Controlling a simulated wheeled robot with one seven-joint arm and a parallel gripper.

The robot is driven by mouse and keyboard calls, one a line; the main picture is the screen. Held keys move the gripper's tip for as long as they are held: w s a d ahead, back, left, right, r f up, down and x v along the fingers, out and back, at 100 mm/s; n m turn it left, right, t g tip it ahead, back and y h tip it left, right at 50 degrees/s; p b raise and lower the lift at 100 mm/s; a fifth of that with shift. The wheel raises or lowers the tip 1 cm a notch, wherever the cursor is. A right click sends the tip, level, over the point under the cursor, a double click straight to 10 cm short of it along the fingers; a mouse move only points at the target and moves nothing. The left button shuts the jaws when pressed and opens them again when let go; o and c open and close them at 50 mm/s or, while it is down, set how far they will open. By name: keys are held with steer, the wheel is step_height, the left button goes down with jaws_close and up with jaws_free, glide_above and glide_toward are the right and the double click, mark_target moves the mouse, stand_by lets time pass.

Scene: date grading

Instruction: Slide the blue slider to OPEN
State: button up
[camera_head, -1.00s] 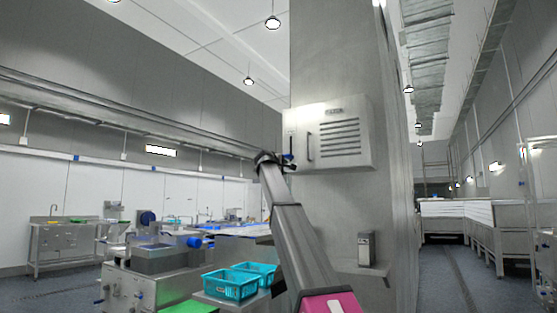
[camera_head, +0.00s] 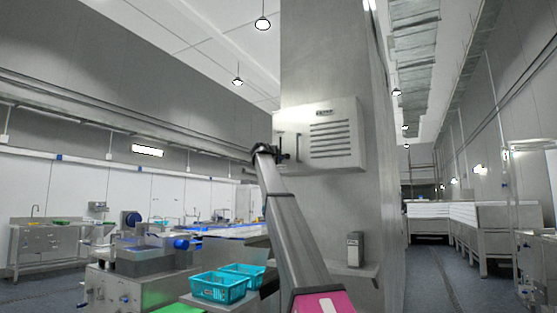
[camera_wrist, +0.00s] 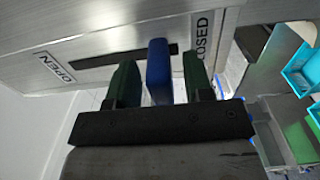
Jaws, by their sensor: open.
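The blue slider (camera_wrist: 158,70) stands out from a dark slot (camera_wrist: 125,56) in the grey metal panel in the wrist view. It sits at the slot's end by the CLOSED label (camera_wrist: 201,38). The OPEN label (camera_wrist: 55,66) is at the other end, to the left. My gripper (camera_wrist: 160,82) is open, with one green finger on each side of the slider; I cannot tell whether either finger touches it. In the head view my gripper (camera_head: 272,153) is at the left side of the wall cabinet (camera_head: 335,155), and the slider is hidden there.
The cabinet, with louvres and a vertical handle (camera_head: 299,147), is on a grey pillar (camera_head: 330,60). A small metal box (camera_head: 355,249) stands on a ledge below. Teal crates (camera_head: 218,287) and steel machinery lie lower left. An aisle runs at the right.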

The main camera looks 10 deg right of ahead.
mark_target(281, 140)
steer(key=shift+x, duration=0.8)
jaws_close()
step_height(281, 140, up, 11)
steer(key=shift+f, duration=0.2)
jaws_free()
